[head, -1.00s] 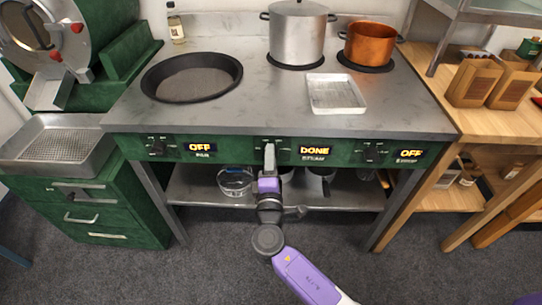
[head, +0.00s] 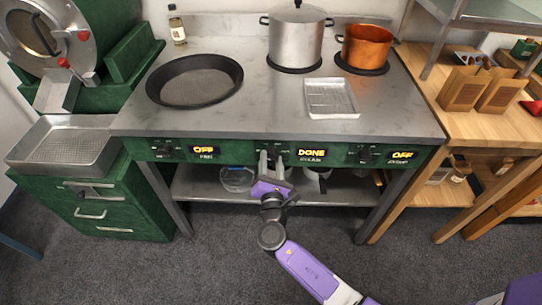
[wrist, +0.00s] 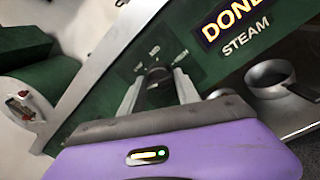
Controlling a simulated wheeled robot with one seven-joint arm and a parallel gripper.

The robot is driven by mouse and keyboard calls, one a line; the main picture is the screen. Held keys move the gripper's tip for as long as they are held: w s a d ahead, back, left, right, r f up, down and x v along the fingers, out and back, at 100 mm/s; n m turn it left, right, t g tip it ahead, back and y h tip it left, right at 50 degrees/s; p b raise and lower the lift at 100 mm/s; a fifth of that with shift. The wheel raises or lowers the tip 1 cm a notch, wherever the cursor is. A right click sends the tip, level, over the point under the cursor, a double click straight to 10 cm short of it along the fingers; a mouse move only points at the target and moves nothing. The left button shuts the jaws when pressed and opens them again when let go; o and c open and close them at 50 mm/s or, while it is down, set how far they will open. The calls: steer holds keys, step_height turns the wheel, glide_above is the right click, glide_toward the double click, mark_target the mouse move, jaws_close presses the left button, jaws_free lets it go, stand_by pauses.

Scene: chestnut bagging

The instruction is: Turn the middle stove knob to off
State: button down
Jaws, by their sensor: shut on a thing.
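The stove (head: 240,125) has a green front panel with three dark knobs. The middle knob (wrist: 157,80) sits between the two fingers of my gripper (wrist: 158,92) in the wrist view. My gripper (head: 270,162) is shut on this knob, its purple hand tilted in the head view; the fingers hide most of the knob there. The display beside it reads DONE (head: 311,152), with STEAM below, also seen in the wrist view. The left knob (head: 164,150) and right knob (head: 367,154) each have a display reading OFF.
A black pan (head: 195,82), a steel pot (head: 296,38), a copper pot (head: 365,45) and a shallow tray (head: 330,98) stand on the stove. A lower shelf (head: 210,183) with bowls lies under the panel. A wooden table (head: 425,100) is at the right.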

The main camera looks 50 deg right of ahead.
steer(key=n+p, duration=0.2)
steer(key=n, duration=0.1)
steer(key=shift+s+f+n, duration=0.15)
steer(key=shift+f+n, duration=0.05)
steer(key=shift+n, duration=0.1)
stand_by(0.5)
steer(key=c, duration=1.2)
jaws_free()
steer(key=shift+c, duration=0.2)
steer(key=o, duration=0.3)
steer(key=shift+r, duration=0.1)
steer(key=v, duration=0.7)
steer(key=shift+s+a+r, duration=0.1)
steer(key=shift+s+a, duration=0.15)
